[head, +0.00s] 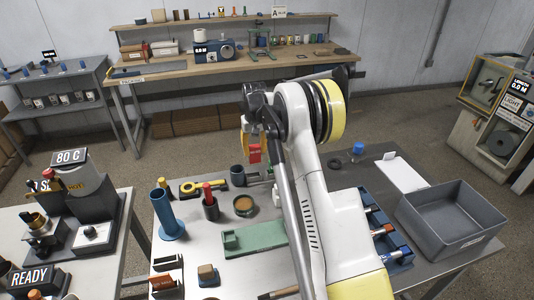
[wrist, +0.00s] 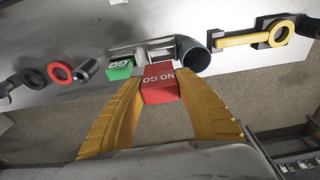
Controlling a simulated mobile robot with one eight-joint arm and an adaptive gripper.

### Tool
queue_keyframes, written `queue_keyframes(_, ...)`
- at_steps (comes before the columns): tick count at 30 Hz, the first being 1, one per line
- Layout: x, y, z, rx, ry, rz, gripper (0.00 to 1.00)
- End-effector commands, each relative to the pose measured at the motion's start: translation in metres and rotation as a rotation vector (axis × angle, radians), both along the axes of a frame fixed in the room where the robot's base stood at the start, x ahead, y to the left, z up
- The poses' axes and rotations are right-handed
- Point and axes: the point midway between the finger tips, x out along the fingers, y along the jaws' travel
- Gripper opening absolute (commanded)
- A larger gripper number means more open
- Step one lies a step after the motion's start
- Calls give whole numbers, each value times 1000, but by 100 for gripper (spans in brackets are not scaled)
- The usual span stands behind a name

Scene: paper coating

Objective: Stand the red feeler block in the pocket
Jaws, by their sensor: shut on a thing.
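The red feeler block (wrist: 163,84), lettered NO GO, is between the yellow fingers of my gripper (wrist: 160,78) in the wrist view. My gripper is shut on it. In the head view the block (head: 254,153) hangs below my gripper (head: 251,142), above the back part of the white table. A green block (wrist: 119,69) lettered GO sits by a grey metal fixture (wrist: 142,49) beyond the red block in the wrist view. I cannot make out the pocket clearly; the held block and fingers hide part of the fixture area.
A dark cup (head: 238,175) stands close to the fixture, with a yellow ring gauge (head: 204,186) to its left. A blue cylinder (head: 167,215), a cup with a red-topped item (head: 210,206) and a green stand (head: 252,238) are nearer. A grey bin (head: 449,222) is at right.

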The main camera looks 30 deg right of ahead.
Motion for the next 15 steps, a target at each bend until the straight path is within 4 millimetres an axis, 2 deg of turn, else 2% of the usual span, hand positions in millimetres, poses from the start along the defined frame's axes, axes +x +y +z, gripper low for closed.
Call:
queue_keyframes(4, 8, 2, -2, 0, 0, -1, 8)
queue_keyframes(15, 8, 3, -3, 0, 0, -1, 8)
